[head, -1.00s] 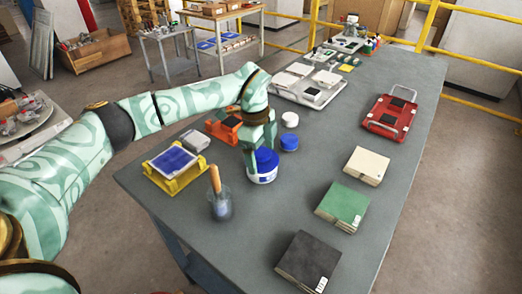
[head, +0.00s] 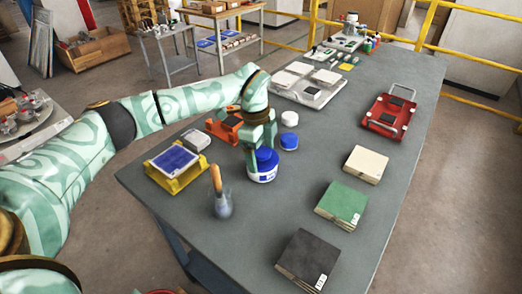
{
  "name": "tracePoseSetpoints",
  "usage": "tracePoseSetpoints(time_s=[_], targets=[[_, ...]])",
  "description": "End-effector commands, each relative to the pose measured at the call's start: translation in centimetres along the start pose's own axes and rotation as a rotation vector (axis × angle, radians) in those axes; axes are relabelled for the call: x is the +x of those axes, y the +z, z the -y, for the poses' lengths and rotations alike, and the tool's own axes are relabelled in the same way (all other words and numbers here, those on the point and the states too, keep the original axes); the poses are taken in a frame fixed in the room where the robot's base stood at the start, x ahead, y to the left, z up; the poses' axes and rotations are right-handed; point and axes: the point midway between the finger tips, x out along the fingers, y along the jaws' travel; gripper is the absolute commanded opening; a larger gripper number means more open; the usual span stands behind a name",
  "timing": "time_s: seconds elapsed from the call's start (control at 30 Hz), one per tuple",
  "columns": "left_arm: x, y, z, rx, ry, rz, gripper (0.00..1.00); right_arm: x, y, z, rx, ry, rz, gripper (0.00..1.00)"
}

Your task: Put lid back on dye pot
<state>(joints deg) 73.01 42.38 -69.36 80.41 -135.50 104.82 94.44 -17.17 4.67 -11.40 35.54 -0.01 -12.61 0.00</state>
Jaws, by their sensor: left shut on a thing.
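The dye pot (head: 263,177) is a white tub with a blue label, standing upright on the grey table. A blue lid (head: 267,160) is at its top, under my left gripper (head: 261,150). My left gripper points down over the pot and is shut on the lid. The fingers partly hide the lid, and I cannot tell whether it is fully seated on the rim. My right gripper is not in view.
A small blue-topped jar (head: 289,141) and a white round jar (head: 289,118) stand just right of the pot. A glass with a wooden-handled tool (head: 221,204), a yellow stand (head: 177,178) and an orange item (head: 224,126) are near. Tile stacks (head: 342,204) line the right.

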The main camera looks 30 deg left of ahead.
Motion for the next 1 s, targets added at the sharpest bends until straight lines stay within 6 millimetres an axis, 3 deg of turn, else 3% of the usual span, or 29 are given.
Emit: tracePoseSetpoints(time_s=[1.0], targets=[[-0.04,0.01,-0.01,0.0,0.0,0.0,0.6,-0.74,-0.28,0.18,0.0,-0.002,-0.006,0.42]])
